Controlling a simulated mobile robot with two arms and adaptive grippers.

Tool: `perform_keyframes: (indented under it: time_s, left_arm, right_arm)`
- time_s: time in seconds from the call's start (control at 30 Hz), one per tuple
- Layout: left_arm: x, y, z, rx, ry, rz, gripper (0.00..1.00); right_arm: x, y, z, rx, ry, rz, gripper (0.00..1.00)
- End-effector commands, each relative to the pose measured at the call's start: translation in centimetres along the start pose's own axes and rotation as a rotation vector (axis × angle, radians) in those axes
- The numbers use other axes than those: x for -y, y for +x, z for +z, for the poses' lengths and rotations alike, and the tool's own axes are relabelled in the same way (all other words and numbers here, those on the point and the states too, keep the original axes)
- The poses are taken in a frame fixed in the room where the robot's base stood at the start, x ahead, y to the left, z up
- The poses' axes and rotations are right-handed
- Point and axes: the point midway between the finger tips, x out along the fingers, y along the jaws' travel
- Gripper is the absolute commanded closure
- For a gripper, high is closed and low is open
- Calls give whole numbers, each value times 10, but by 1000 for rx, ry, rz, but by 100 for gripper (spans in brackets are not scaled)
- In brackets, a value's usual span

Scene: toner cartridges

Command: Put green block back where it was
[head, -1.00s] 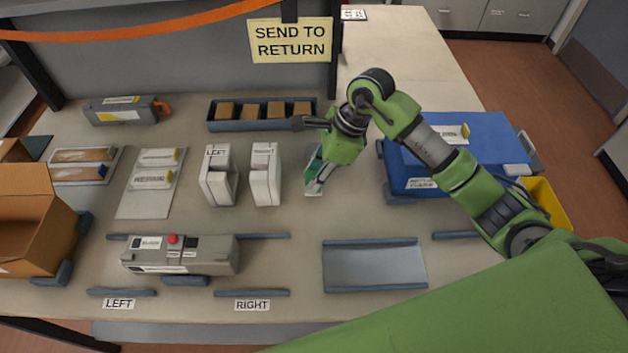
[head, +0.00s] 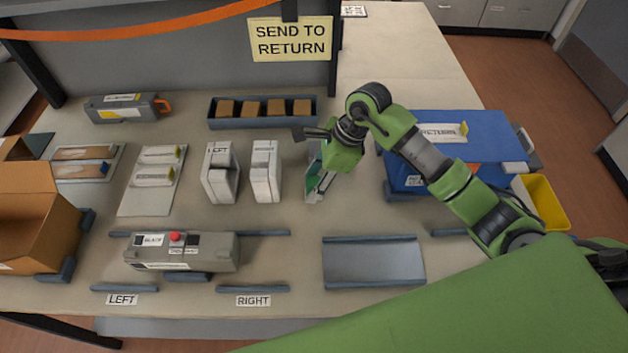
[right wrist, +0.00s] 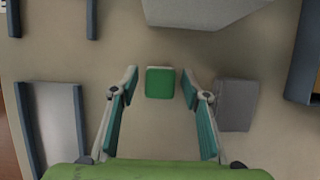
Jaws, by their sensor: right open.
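The green block (right wrist: 160,83) sits on the table in the right wrist view, with a pale strip along its upper edge. My right gripper (right wrist: 155,82) is open, its fingertips on either side of the block with a clear gap to each. In the head view my right gripper (head: 309,164) is over the table, just right of the two white foam pieces labelled LEFT (head: 219,172) and RIGHT (head: 265,171). There the green block is hard to tell from the gripper's teal pads. My left gripper is not in view.
A grey block (right wrist: 237,105) lies beside the right-hand finger in the right wrist view. A grey tray (head: 373,264) is at the front. A tray of tan blocks (head: 263,123) is behind, a blue RETURN case (head: 470,130) right, a grey cartridge (head: 182,252) front left.

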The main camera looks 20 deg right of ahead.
Motion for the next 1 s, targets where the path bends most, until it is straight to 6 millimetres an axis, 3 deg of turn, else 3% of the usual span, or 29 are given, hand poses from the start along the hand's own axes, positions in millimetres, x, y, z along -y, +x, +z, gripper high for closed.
perform_keyframes:
  time_s: [0.17,0.5,0.7,1.0]
  left_arm:
    - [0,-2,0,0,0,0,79]
    - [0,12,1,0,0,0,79]
    - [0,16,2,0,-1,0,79]
    - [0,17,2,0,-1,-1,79]
  right_arm:
    - [1,-9,1,0,-1,-3,57]
    - [2,-80,1,0,-2,-7,57]
    - [1,-112,1,0,-1,-3,57]
    - [0,-124,1,0,0,1,57]
